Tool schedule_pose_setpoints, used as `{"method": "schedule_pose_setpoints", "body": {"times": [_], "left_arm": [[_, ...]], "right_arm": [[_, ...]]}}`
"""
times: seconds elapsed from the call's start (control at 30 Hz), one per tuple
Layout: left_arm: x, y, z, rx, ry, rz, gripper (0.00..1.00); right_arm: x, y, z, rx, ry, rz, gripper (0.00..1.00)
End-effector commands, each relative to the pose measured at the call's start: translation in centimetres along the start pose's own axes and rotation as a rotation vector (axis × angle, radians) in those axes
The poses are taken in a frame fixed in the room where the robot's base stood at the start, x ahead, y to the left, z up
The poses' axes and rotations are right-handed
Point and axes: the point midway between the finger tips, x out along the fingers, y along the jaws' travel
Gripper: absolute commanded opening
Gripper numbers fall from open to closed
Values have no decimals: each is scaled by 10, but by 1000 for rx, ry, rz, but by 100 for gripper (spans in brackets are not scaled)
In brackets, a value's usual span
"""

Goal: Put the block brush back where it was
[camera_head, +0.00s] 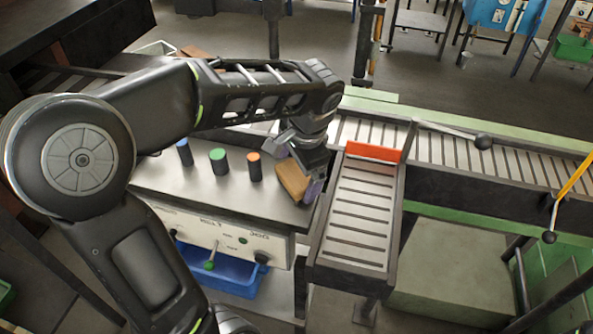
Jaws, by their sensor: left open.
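A tan wooden block, which looks like the block brush (291,181), rests at the right end of the grey cabinet top (215,195). It sits at an angle near the edge by the short roller chute. A purple-grey strip shows along its right side; I cannot tell whether this is bristles or a separate thing. My left gripper (304,168) is open, pointing down right at the block's upper right side. Its fingers partly hide the block, and I cannot tell whether they touch it. My right gripper is not in view.
Blue (184,152), green (219,161) and orange-topped (254,167) dark cylinders stand left of the block. A roller chute (357,220) with an orange stop plate (372,151) is to the right. A blue bin (220,273) sits below the control panel. The front cabinet top is clear.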

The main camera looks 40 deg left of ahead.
Motion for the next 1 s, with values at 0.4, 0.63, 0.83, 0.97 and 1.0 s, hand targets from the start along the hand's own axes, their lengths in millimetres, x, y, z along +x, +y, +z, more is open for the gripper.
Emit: {"method": "schedule_pose_setpoints", "body": {"times": [0.4, 0.63, 0.83, 0.97, 1.0], "left_arm": [[-78, 0, -1, 0, 6, -2, 100], [-113, -1, 0, 0, 2, -1, 100], [-115, 0, 0, 0, 1, -1, 100], [-114, 0, 0, 0, 1, -1, 100], [-114, 0, 0, 0, 1, -1, 100]], "right_arm": [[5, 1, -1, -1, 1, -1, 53], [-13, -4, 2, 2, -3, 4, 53], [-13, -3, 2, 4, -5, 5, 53], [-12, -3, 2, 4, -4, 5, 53], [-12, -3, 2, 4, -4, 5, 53]]}}
